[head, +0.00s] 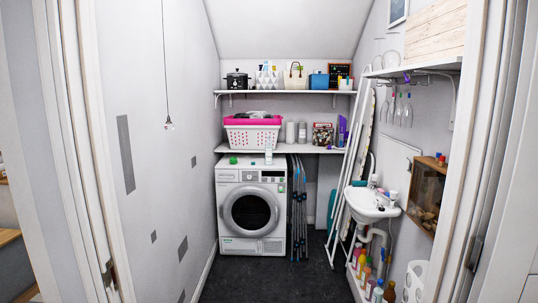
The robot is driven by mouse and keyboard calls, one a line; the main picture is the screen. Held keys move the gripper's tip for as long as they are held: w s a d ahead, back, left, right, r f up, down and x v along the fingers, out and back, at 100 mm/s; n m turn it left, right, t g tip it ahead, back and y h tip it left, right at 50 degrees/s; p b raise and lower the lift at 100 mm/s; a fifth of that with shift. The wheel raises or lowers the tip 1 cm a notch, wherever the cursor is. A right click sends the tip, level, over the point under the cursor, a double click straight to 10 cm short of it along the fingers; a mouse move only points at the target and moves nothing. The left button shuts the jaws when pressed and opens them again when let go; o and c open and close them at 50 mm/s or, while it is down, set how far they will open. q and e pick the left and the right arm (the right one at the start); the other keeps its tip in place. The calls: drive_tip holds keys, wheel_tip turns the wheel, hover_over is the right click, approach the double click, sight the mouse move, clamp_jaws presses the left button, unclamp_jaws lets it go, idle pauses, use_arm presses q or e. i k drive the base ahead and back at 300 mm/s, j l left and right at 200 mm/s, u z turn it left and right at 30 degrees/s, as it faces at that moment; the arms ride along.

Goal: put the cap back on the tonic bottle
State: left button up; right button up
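I cannot tell for certain which item is the tonic bottle. A small pale bottle-like item (268,157) stands on top of the white dryer (227,190), and a small green item (233,160) lies to its left. Another small white bottle or tub (393,197) is at the right side of the sink. Several coloured bottles (366,272) stand low along the right wall. No loose cap can be made out for sure at this size. Neither of my grippers is in view.
The dark floor (268,280) is clear between the door frame and the dryer. The sink (370,206) juts out from the right wall, with a leaning ladder-like rack (351,150) behind it. A pink-rimmed laundry basket (252,134) sits on the lower shelf (310,149).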

sight(268, 146)
drive_tip(key=i+l+u, duration=0.1)
drive_tip(key=i, duration=0.45)
drive_tip(key=i+l, duration=0.25)
drive_tip(key=i, duration=0.25)
drive_tip(key=i+l+u, duration=0.15)
drive_tip(key=i, duration=0.35)
drive_tip(key=i+l+u, duration=0.1)
drive_tip(key=i+l, duration=0.15)
drive_tip(key=i, duration=0.3)
drive_tip(key=i+l, duration=0.3)
drive_tip(key=i, duration=0.2)
drive_tip(key=i+l+u, duration=0.15)
drive_tip(key=i+l, duration=0.15)
drive_tip(key=i, duration=0.2)
drive_tip(key=i+j+u, duration=0.25)
drive_tip(key=i, duration=0.6)
drive_tip(key=i+l+u, duration=0.1)
drive_tip(key=i+u, duration=0.2)
drive_tip(key=i, duration=0.6)
